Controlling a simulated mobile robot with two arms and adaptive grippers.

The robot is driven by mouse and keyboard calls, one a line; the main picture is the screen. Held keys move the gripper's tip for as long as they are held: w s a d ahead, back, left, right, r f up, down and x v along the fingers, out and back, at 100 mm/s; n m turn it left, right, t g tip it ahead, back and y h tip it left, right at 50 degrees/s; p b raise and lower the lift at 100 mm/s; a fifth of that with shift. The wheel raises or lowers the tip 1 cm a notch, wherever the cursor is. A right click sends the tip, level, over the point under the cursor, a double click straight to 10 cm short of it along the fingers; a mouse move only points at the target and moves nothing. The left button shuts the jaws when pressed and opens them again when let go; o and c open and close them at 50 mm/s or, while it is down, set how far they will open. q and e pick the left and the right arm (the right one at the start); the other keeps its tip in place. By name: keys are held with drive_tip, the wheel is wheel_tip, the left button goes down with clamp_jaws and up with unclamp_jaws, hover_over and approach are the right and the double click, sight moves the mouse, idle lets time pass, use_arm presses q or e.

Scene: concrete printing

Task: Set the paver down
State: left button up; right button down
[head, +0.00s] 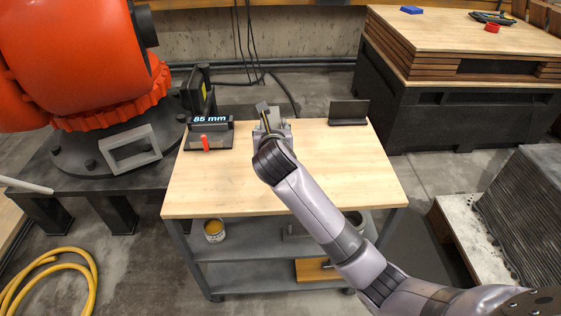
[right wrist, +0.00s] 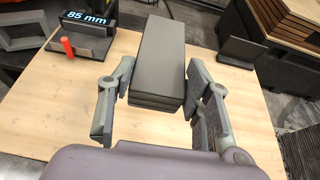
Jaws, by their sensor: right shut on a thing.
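The paver (right wrist: 158,62) is a dark grey rectangular block. In the right wrist view it lies lengthwise between the two fingers of my right gripper (right wrist: 160,84), which is shut on it. In the head view my right gripper (head: 271,128) is over the back middle part of the wooden table top (head: 340,185), and the arm hides most of the paver there. I cannot tell whether the paver touches the table top. My left gripper is not in view.
A dark stand with an "85 mm" display (head: 210,120) and a red piece (head: 205,143) stand at the table's back left. A dark angled plate (head: 348,112) stands at back right. An orange machine (head: 75,60) is on the left. The table's front right is clear.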

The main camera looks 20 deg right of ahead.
drive_tip(key=f, duration=0.7)
drive_tip(key=f+b, duration=0.1)
drive_tip(key=f, duration=0.6)
drive_tip(key=shift+w+f, duration=0.2)
drive_tip(key=shift+f, duration=0.1)
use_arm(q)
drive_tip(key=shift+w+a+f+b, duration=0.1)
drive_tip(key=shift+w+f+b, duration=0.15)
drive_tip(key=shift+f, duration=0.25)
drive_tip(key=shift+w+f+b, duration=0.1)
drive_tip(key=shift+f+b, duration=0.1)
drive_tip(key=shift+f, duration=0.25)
use_arm(e)
drive_tip(key=shift+f, duration=2.55)
drive_tip(key=c, duration=0.8)
unclamp_jaws()
drive_tip(key=shift+f, duration=0.2)
drive_tip(key=shift+c, duration=0.2)
drive_tip(key=shift+r, duration=0.1)
